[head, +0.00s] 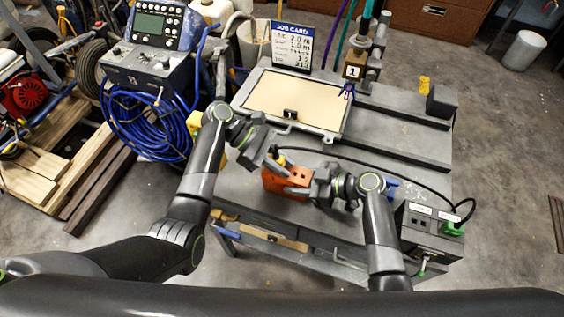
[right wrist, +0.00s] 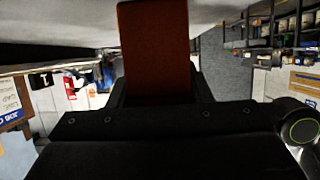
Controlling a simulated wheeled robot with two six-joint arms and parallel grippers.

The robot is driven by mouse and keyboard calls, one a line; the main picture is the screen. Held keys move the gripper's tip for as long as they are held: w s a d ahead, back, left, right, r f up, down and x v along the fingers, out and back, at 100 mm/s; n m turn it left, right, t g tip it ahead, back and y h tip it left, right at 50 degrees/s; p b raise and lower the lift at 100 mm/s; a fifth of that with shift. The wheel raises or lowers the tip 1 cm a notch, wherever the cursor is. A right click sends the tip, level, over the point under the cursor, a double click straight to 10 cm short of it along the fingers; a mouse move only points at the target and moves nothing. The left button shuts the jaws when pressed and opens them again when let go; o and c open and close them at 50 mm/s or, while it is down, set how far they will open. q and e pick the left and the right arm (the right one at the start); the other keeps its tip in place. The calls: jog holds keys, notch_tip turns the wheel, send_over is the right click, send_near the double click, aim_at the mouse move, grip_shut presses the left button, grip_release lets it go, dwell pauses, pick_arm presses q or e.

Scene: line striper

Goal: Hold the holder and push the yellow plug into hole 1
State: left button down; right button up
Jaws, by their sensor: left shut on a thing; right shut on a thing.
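The orange holder (head: 283,184) stands on the grey bench near its front edge, with small dark marks on its face. My right gripper (head: 312,184) is shut on it from the right. In the right wrist view, the holder (right wrist: 156,50) shows as a brown-red block between the fingers. The yellow plug (head: 281,160) shows as a small yellow spot at the tip of my left gripper (head: 277,163), which is shut on it just above the holder's upper left. I cannot tell whether the plug is in a hole. The hole numbers are not readable.
A black cable (head: 380,162) runs from near the left gripper across the bench to a grey box (head: 428,232) at the right. A framed tan panel (head: 297,100) and a job card (head: 292,47) are behind. The bench middle right is mostly clear.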

pick_arm(q)
jog(key=shift+f, duration=0.1)
dwell(0.5)
jog(key=shift+r, duration=0.85)
jog(key=shift+f, duration=0.65)
dwell(1.9)
jog(key=shift+r, duration=0.65)
jog(key=shift+f, duration=0.7)
dwell(1.8)
jog(key=shift+r, duration=0.7)
